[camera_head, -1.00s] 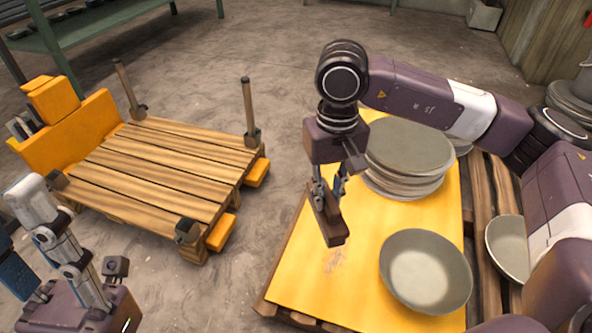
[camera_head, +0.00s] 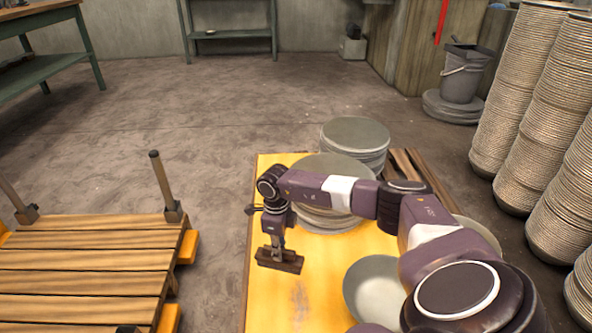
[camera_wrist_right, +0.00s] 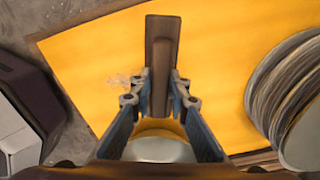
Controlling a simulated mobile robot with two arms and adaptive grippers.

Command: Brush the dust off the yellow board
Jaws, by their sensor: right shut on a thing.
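The yellow board (camera_head: 262,312) lies on a wooden pallet, with a faint grey patch of dust (camera_head: 300,300) near its left side. My right gripper (camera_head: 275,247) is shut on a dark brown brush (camera_head: 286,265), over the left part of the board, beyond the dust in the head view. I cannot tell whether the brush touches the board. In the right wrist view, the brush (camera_wrist_right: 161,45) is between the fingertips (camera_wrist_right: 158,92), and the dust (camera_wrist_right: 124,80) shows just left of it. My left gripper is not in view.
Stacked grey plates (camera_head: 310,217) stand on the board behind my right arm, with another stack (camera_head: 355,138) beyond. A bowl (camera_head: 372,290) sits near the front right. A slatted wooden cart (camera_head: 85,265) stands left; tall stacks (camera_head: 528,90) stand right.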

